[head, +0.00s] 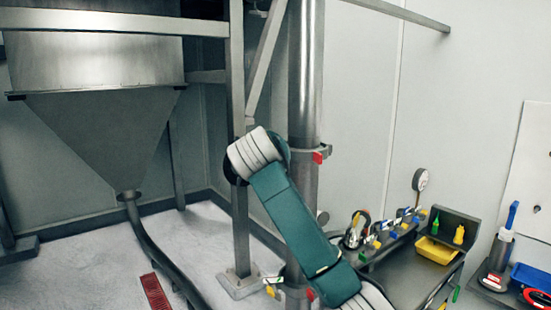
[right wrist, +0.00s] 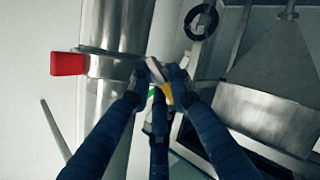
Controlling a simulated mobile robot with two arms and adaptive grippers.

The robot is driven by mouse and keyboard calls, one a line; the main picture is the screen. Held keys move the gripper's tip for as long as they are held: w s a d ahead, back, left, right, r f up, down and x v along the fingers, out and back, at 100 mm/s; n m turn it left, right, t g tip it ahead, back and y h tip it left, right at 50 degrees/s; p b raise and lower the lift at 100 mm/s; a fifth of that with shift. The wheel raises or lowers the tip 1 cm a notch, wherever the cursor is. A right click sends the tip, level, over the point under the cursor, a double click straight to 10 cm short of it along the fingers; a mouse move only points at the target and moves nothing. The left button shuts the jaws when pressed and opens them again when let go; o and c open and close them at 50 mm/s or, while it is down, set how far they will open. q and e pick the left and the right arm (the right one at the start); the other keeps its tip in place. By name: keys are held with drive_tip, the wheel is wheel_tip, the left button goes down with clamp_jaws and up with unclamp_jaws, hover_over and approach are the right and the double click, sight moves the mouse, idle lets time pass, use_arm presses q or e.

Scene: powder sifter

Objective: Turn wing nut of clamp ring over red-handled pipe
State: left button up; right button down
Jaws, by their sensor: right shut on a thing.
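The steel pipe (head: 305,70) stands upright in the middle of the head view. A clamp ring (head: 309,152) goes around it, with a red handle (head: 320,157) at its right. In the right wrist view, the clamp ring (right wrist: 110,63) is around the pipe (right wrist: 122,25), and the red handle (right wrist: 68,64) sticks out left. My right gripper (right wrist: 163,85) is shut at the ring's other side on a small pale piece, apparently the wing nut (right wrist: 154,70). The fingers partly hide it. A yellow part shows between them. My arm hides this gripper in the head view. My left gripper is out of view.
A steel hopper (head: 95,125) hangs at the left, with frame posts (head: 239,190) beside the pipe. At the right, a bench holds small coloured fittings and a yellow bin (head: 436,251). A red floor grate (head: 155,292) lies on the floor.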

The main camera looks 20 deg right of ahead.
drive_tip(key=shift+f+n, duration=0.1)
drive_tip(key=shift+n, duration=0.3)
drive_tip(key=c, duration=1.7)
unclamp_jaws()
drive_tip(key=shift+a, duration=0.1)
drive_tip(key=shift+c, duration=0.2)
drive_tip(key=shift+s+a, duration=0.15)
drive_tip(key=shift+s, duration=0.05)
drive_tip(key=v, duration=1.1)
drive_tip(key=shift+a, duration=0.25)
drive_tip(key=shift+s, duration=0.15)
